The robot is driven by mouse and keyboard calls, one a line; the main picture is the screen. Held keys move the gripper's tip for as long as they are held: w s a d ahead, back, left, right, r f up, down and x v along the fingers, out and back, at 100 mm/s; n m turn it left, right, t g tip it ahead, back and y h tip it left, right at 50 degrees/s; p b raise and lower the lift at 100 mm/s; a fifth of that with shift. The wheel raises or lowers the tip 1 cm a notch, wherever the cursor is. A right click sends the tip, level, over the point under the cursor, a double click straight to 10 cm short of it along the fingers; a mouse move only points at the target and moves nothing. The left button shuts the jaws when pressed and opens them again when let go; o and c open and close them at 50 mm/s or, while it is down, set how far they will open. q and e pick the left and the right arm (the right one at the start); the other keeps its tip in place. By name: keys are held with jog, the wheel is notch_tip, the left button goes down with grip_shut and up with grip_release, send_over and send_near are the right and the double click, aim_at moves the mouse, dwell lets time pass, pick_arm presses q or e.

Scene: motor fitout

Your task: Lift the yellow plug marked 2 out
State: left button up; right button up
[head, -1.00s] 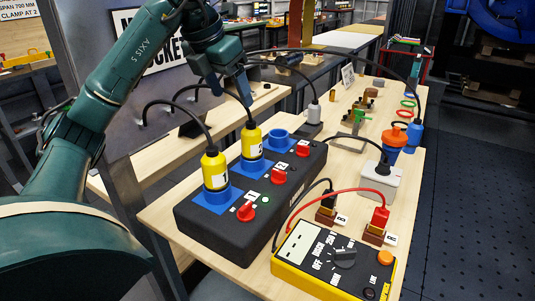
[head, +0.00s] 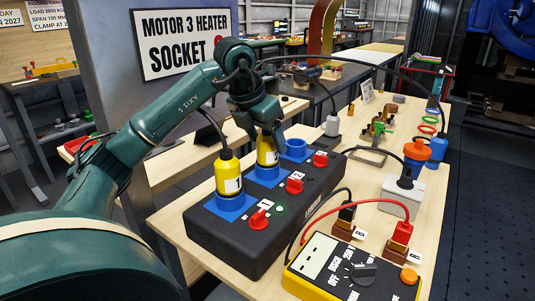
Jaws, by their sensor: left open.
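The yellow plug marked 2 (head: 267,158) stands upright in the middle blue socket (head: 267,178) of the black socket box (head: 215,242). My left gripper (head: 267,134) is open at the top of this plug and hides its upper end and part of its cable. I cannot tell whether the fingers touch it. The yellow plug marked 1 (head: 228,176) stands in the nearest blue socket, with a black cable rising from its top. The third blue socket (head: 296,147) at the far end is empty. My right gripper is out of view.
Red switches (head: 258,219) and a green lamp (head: 280,209) sit on the box beside the sockets. A yellow meter (head: 350,272) with red and black leads stands in front right.

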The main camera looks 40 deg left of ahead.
aim_at(269, 146)
pick_arm(q)
jog(key=x, duration=0.3)
jog(key=shift+r, duration=0.1)
jog(key=c, duration=1.1)
jog(key=shift+c, duration=0.3)
notch_tip(269, 146, up, 10)
jog(key=shift+p, duration=1)
